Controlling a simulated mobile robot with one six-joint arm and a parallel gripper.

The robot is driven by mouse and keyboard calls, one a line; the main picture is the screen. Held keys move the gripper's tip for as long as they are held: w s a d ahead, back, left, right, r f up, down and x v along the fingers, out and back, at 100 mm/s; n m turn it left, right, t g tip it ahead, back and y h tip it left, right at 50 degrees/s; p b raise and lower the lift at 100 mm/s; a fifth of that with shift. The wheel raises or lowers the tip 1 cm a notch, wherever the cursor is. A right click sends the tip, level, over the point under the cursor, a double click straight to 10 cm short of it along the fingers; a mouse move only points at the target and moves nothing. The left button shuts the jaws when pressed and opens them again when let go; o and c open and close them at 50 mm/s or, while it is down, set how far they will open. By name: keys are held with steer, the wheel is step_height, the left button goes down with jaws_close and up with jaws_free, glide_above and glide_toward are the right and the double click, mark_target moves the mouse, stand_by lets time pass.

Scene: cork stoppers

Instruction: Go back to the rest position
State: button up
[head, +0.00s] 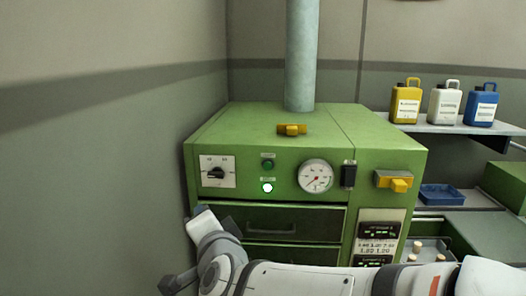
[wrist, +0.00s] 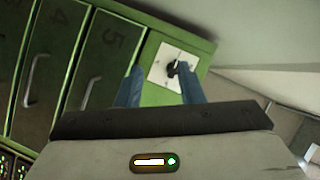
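My gripper (wrist: 162,84) shows in the wrist view with its two blue fingers apart and nothing between them. Beyond the fingertips is a white plate (wrist: 158,70) with a black rotary knob (wrist: 177,69) on the green cabinet; I cannot tell how far off it is. In the head view my white and grey arm stretches across the bottom, below and in front of the cabinet (head: 290,123).
The grey wall (head: 110,150) stands close at the left. A gauge (head: 316,176) and a yellow handle (head: 396,181) are on the cabinet. Cork stoppers (head: 417,247) stand in a tray at the lower right. Yellow, white and blue canisters (head: 481,107) stand on a shelf.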

steer(key=s+d+f+n+g+h, duration=0.2)
steer(key=s+d+f+n+g, duration=0.1)
steer(key=d, duration=0.5)
steer(key=s+d+f+n+g+h, duration=0.1)
steer(key=s+d+f+n+g, duration=0.1)
steer(key=s+d+f+g, duration=0.3)
steer(key=s+d+f+n+g+h, duration=0.2)
steer(key=s+d+f+n+g, duration=0.1)
steer(key=d, duration=1)
step_height(320, 180, down, 4)
steer(key=shift+s+r+n+g+h, duration=0.3)
steer(key=shift+s+g, duration=0.2)
steer(key=shift+s, duration=0.7)
